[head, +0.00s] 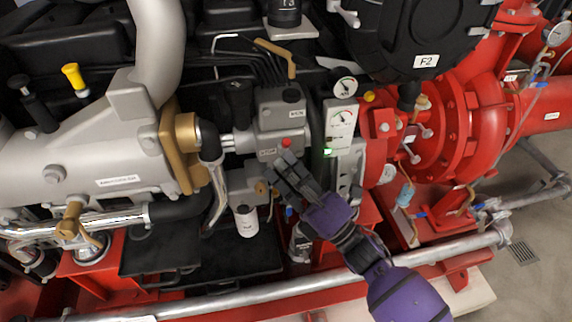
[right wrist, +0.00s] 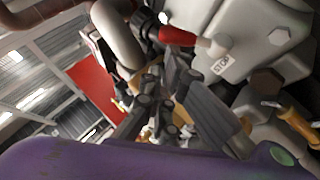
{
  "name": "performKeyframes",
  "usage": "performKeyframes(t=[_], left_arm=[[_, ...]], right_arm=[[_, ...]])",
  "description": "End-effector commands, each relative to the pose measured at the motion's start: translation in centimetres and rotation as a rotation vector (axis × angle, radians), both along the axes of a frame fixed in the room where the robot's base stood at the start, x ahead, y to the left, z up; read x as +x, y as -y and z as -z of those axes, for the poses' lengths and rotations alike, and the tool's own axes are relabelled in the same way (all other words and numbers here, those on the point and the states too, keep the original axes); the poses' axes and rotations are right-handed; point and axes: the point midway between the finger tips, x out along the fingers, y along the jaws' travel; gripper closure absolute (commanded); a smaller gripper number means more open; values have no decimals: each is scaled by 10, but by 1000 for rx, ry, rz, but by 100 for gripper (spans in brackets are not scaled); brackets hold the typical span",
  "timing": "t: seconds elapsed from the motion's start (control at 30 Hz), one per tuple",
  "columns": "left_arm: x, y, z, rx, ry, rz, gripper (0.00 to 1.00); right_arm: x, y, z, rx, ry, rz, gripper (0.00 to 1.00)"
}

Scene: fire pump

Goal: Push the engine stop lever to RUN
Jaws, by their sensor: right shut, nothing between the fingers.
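The engine stop lever shows a red knob (head: 286,142) on the grey engine block in the head view, just above the STOP label (head: 266,153). A second label (head: 297,113), which seems to read RUN, is higher on the block. In the right wrist view the red-ended lever (right wrist: 178,35) sticks out near the STOP label (right wrist: 221,65). My right gripper (head: 281,167) is shut and empty, with its fingertips just below the knob; I cannot tell whether they touch it. It also shows in the right wrist view (right wrist: 165,72). My left gripper is out of view.
A gauge panel (head: 341,122) with a green light stands right of the lever. A white filter (head: 246,221) hangs below. A brass flange (head: 178,150) and silver pipe (head: 155,45) are on the left. The red pump (head: 450,115) fills the right.

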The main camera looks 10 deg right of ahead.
Motion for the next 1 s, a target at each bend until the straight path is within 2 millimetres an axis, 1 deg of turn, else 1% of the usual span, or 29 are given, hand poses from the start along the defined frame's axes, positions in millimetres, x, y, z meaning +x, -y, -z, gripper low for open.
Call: performKeyframes(t=[0.03,0.2,0.4,0.63,1.0], left_arm=[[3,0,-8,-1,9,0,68],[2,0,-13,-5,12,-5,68],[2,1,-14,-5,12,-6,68],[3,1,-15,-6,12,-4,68],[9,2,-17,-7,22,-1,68]], right_arm=[[3,0,-10,3,10,3,100],[5,0,-15,2,8,1,100],[8,0,-21,1,7,0,100],[11,0,-25,1,6,1,100],[12,0,-26,1,6,1,100]])
